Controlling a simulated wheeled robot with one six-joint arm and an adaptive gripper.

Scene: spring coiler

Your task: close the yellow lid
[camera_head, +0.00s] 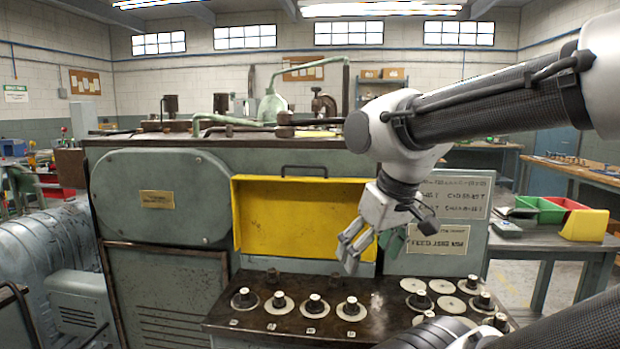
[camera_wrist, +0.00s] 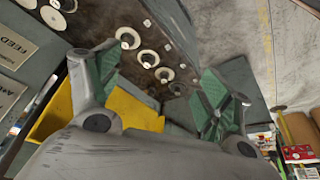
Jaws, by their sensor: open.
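The yellow lid (camera_head: 290,215) is a wide, shallow panel on the front of the green machine, with raised edges at its left side and bottom. A dark bar handle (camera_head: 303,168) sits above its top edge. My gripper (camera_head: 370,245) is in front of the lid's right end, pointing down, and hides part of that end. In the wrist view my gripper (camera_wrist: 160,88) has its two green-padded fingers wide apart with nothing between them. The yellow lid (camera_wrist: 135,107) shows there behind the left finger and wrist. I cannot tell whether a finger touches it.
A dark bench top (camera_head: 290,312) with several knobs on pale discs lies below the lid. A plain grey panel with signs (camera_head: 440,240) stands right of it. A table with green (camera_head: 540,208) and red bins is at the right. A ribbed grey motor (camera_head: 60,250) stands at the left.

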